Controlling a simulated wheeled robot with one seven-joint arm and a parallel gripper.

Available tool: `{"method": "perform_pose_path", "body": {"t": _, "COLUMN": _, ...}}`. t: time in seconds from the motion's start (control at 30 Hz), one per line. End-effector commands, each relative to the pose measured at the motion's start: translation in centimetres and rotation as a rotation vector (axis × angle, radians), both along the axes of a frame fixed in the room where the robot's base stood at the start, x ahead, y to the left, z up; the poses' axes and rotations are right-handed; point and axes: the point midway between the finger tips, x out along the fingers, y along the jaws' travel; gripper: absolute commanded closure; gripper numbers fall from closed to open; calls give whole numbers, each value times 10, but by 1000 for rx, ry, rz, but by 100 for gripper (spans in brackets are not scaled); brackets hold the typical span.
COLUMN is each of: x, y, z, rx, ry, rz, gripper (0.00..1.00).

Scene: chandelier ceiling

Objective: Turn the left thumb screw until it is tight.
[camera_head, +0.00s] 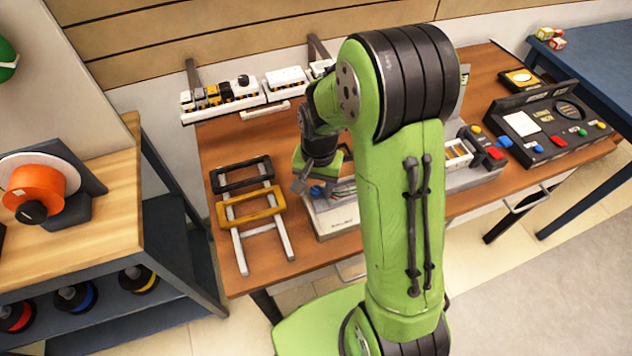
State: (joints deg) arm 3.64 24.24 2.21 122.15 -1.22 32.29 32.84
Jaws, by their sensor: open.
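A small blue knob (317,191) shows at the left end of a pale grey machine (338,219) on the wooden bench. It looks like the left thumb screw, but it is too small to be sure. My gripper (308,186) points down at this left end, close to the knob. It is open, with nothing seen between its fingers. Whether a finger touches the knob cannot be told. My green arm hides the middle of the machine. Its right part (478,178) shows beyond the arm.
A rack with black and yellow handles (250,208) lies left of the machine. White trays of parts (222,101) run along the back. A control panel (551,125) with coloured buttons stands at right. A shelf with an orange spool (34,188) stands at far left.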

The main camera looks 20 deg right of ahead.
Motion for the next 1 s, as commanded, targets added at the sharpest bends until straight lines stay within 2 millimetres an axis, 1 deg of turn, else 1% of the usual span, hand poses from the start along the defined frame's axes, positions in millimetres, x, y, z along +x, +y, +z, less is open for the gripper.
{"method": "perform_pose_path", "body": {"t": 0.07, "x": 0, "y": 0, "z": 1, "rx": 0, "ry": 0, "rz": 0, "gripper": 46}}
{"method": "perform_pose_path", "body": {"t": 0.17, "x": 0, "y": 0, "z": 12, "rx": -1, "ry": -1, "rz": 0, "gripper": 46}}
{"method": "perform_pose_path", "body": {"t": 0.27, "x": 0, "y": -1, "z": 37, "rx": 0, "ry": -5, "rz": 0, "gripper": 46}}
{"method": "perform_pose_path", "body": {"t": 0.3, "x": 0, "y": -2, "z": 49, "rx": 0, "ry": -6, "rz": 0, "gripper": 46}}
{"method": "perform_pose_path", "body": {"t": 0.5, "x": -1, "y": -4, "z": 107, "rx": 0, "ry": -6, "rz": 0, "gripper": 46}}
{"method": "perform_pose_path", "body": {"t": 0.6, "x": -2, "y": -4, "z": 132, "rx": 0, "ry": -6, "rz": 0, "gripper": 46}}
{"method": "perform_pose_path", "body": {"t": 0.7, "x": -3, "y": -5, "z": 148, "rx": 0, "ry": -2, "rz": 0, "gripper": 46}}
{"method": "perform_pose_path", "body": {"t": 0.83, "x": -3, "y": -5, "z": 158, "rx": 0, "ry": -1, "rz": 0, "gripper": 46}}
{"method": "perform_pose_path", "body": {"t": 1.0, "x": -4, "y": -5, "z": 158, "rx": 0, "ry": 0, "rz": 0, "gripper": 46}}
